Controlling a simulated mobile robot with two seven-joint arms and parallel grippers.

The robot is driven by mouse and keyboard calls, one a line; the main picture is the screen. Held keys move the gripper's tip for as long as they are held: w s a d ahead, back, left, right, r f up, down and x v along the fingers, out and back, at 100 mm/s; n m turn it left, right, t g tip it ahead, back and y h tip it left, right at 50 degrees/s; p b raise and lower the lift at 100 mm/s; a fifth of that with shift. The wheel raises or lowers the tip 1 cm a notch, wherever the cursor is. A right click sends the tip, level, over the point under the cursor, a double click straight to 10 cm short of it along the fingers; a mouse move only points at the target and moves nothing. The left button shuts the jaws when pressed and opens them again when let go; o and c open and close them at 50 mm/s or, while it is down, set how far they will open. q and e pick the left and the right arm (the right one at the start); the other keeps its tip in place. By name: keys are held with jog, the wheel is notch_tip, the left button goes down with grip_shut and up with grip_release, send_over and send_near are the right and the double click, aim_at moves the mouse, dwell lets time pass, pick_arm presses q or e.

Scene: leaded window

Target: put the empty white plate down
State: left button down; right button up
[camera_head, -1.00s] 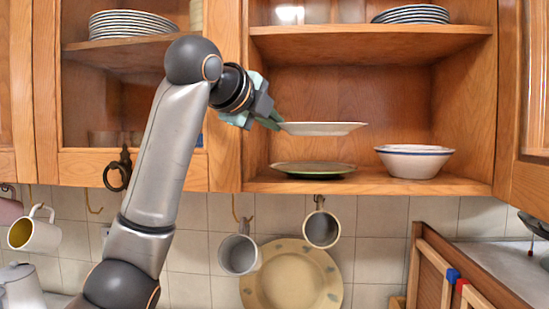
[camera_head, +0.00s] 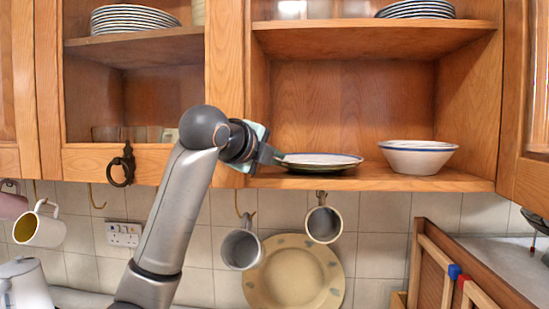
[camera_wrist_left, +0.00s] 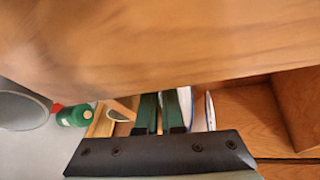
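The white plate (camera_head: 322,159) is low over the cabinet's bottom shelf, directly above the dark green plate (camera_head: 318,171). Only the underside edge of the green plate shows; I cannot tell whether the two touch. My left gripper (camera_head: 279,158) is at the white plate's left rim and appears shut on it. In the left wrist view its two green fingers (camera_wrist_left: 162,113) are close together, with a pale, blue-edged shape beside them. The white plate carries nothing that I can see. My right gripper is in neither view.
A white bowl with a blue rim (camera_head: 418,157) stands right of the plates on the bottom shelf (camera_head: 400,180). The upper shelf (camera_head: 375,42) is above. A wooden post (camera_head: 224,90) is left of the opening. Mugs (camera_head: 323,222) hang below.

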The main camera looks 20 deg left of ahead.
pick_arm(q)
jog(key=shift+f, duration=0.1)
jog(key=c, duration=1)
grip_release()
jog(key=shift+c, duration=0.2)
jog(key=b+v, duration=0.3)
jog(key=v, duration=0.9)
